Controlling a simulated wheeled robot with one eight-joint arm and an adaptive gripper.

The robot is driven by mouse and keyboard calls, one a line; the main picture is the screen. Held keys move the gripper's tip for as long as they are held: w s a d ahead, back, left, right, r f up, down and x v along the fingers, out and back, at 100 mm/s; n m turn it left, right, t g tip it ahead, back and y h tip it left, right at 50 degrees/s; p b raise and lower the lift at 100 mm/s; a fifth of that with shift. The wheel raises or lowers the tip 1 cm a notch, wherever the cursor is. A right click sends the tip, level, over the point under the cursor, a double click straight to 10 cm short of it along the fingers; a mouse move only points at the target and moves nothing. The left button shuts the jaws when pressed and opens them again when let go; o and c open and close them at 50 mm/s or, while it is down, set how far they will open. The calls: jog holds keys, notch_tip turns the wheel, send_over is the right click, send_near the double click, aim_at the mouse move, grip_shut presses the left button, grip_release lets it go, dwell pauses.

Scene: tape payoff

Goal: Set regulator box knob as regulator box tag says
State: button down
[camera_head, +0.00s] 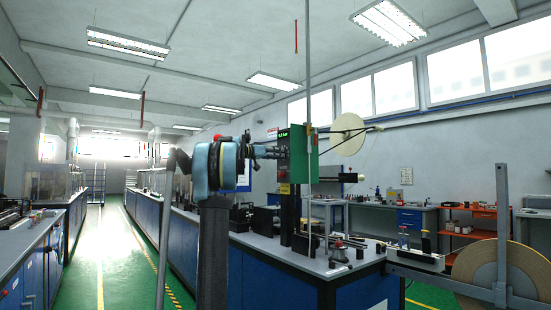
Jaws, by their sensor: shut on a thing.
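The regulator box (307,155) is green and stands upright on a dark post above the workbench, near the middle of the view. Its dark front carries a small lit green readout (284,135), too small to read surely. A small yellow tag (284,189) shows at the box's lower edge; its writing is not legible. My gripper (276,152) reaches from the left to the box's front face and is shut there. The knob is hidden by the gripper's fingers, so its setting cannot be seen. My blue and black arm covers part of the space left of the box.
The blue workbench (262,237) under the box holds dark blocks and small fixtures. The left aisle is clear.

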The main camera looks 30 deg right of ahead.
jog(key=shift+w+a, duration=0.1)
jog(key=shift+w, duration=0.05)
jog(key=c, duration=1.3)
grip_release()
jog(key=shift+w, duration=0.1)
jog(key=a, duration=1.2)
jog(key=shift+s+f, duration=0.1)
jog(key=shift+s, duration=0.1)
